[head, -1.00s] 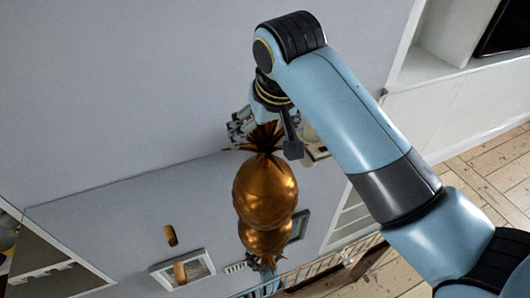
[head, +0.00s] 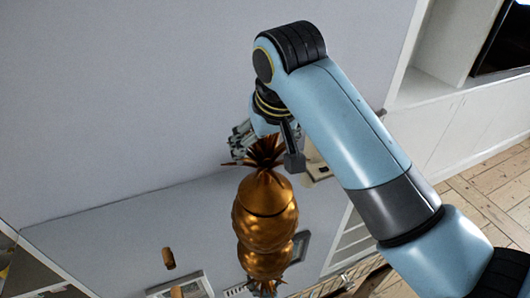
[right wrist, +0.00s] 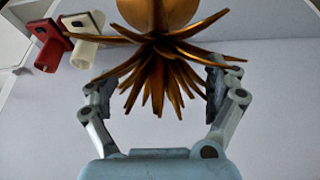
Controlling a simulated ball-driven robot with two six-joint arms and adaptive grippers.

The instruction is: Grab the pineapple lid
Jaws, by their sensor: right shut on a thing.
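The golden pineapple (head: 265,231) stands upright on a glossy grey surface, its reflection below it. Its lid (head: 264,190) is the upper dome with a spiky leaf crown, and a dark curved seam shows beneath it. My right gripper (head: 265,153) comes from above and is shut on the lid's crown. In the right wrist view, my right gripper (right wrist: 160,88) has one finger on each side of the crown of the lid (right wrist: 160,68). The exact finger contact is partly hidden by leaves. My left gripper is not in view.
A small brown object (head: 168,258) lies to the left of the pineapple. A red object (right wrist: 47,45) and a cream object (right wrist: 85,32) lie at the upper left in the right wrist view. The grey surface (head: 120,90) behind is clear.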

